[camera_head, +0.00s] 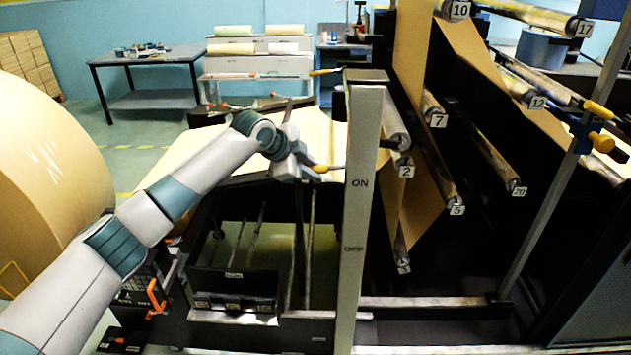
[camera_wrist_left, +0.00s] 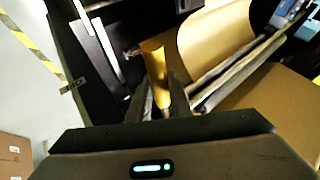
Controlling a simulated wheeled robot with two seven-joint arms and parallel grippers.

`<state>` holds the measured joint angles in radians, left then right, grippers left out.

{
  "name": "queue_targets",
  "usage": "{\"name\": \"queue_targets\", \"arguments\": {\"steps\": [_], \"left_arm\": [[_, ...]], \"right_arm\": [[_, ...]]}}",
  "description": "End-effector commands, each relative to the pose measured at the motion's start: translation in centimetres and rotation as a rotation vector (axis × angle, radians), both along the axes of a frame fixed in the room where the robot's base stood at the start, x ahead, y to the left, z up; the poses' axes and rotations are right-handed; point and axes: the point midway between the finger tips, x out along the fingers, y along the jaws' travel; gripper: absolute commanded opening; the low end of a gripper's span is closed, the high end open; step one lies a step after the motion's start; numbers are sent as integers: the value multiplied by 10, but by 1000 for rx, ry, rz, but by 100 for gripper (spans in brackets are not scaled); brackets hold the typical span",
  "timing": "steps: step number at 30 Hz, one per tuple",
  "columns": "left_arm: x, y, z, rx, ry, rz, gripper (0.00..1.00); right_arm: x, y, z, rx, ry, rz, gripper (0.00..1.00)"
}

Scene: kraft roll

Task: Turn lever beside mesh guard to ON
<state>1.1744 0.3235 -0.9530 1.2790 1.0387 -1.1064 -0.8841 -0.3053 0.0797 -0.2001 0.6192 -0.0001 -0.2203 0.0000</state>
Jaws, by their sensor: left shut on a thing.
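A pale upright post (camera_head: 362,220) stands in the middle of the head view, with ON printed above OFF on its face. A lever with a yellow handle (camera_head: 328,169) reaches the post's left side, slightly above the ON label. My left gripper (camera_head: 312,168) is shut on this handle. In the left wrist view, the yellow handle (camera_wrist_left: 155,58) sticks out between the two dark fingers (camera_wrist_left: 163,98). The lever's pivot is hidden. A dark mesh-like panel (camera_head: 600,300) shows at the lower right. My right gripper is not in view.
Brown paper web (camera_head: 415,195) and numbered rollers (camera_head: 480,150) stand right of the post. A large kraft roll (camera_head: 45,170) fills the left side.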

Motion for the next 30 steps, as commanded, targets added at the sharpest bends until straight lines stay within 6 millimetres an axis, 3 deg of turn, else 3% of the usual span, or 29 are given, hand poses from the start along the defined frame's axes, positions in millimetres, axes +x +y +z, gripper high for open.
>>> {"name": "queue_targets", "arguments": {"steps": [1, 4, 24, 25, 27, 30], "left_arm": [[3, -2, 13, 27, -5, -2, 0], [6, -2, 19, 82, -5, -3, 0], [10, -1, 23, 169, -7, -2, 0], [10, -1, 23, 169, -7, -2, 23], [10, -1, 23, 169, -6, -2, 37], [9, -1, 22, 169, -4, -2, 37]], "right_arm": [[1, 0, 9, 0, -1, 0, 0], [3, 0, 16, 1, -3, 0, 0], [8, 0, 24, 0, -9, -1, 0], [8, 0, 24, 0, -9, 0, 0], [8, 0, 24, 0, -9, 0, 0], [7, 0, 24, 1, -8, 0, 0]]}}
